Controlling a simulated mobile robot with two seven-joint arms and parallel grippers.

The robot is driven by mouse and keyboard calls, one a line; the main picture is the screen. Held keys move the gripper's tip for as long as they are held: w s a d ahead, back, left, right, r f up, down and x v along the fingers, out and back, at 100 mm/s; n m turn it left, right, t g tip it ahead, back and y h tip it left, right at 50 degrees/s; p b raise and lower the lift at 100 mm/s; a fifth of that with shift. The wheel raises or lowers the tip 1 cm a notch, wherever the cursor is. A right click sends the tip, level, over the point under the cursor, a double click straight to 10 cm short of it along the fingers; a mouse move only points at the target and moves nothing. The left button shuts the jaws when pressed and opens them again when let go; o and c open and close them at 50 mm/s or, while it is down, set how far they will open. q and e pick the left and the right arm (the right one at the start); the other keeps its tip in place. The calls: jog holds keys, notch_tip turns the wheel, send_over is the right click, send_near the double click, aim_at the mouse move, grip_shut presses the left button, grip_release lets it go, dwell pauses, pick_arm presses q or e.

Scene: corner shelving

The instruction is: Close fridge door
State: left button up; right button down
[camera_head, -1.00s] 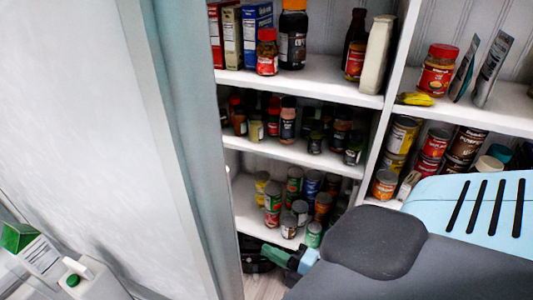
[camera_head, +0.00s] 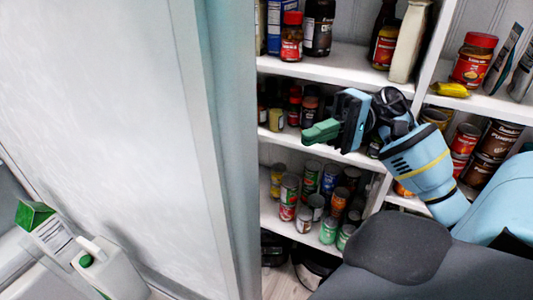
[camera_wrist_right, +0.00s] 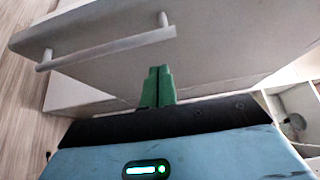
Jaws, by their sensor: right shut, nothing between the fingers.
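The fridge door (camera_head: 110,110) appears to be the large pale panel filling the left of the head view, with a grey-teal edge (camera_head: 225,150) running down its right side. My right gripper (camera_head: 318,132) is to the right of that edge, in front of the pantry shelves, with its green fingers together and empty. In the right wrist view its fingertips (camera_wrist_right: 158,85) point at a pale panel (camera_wrist_right: 230,50) with a long bar handle (camera_wrist_right: 105,48). I cannot tell whether they touch it. My left gripper is not in view.
Pantry shelves (camera_head: 335,72) with jars, bottles and several cans stand behind my right arm. A green-topped carton (camera_head: 50,235) and a white jug (camera_head: 110,272) stand at the lower left beside the pale panel. Wooden floor (camera_wrist_right: 25,95) shows in the wrist view.

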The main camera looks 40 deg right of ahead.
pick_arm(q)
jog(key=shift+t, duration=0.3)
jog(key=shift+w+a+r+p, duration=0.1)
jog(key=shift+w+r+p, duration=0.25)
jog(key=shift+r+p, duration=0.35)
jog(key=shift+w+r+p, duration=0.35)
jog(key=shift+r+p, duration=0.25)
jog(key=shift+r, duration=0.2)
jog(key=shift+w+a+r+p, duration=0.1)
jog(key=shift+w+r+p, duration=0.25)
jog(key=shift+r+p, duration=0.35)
pick_arm(e)
jog(key=w+a, duration=0.1)
jog(key=a, duration=0.9)
jog(key=shift+w, duration=0.25)
jog(key=shift+a, duration=0.1)
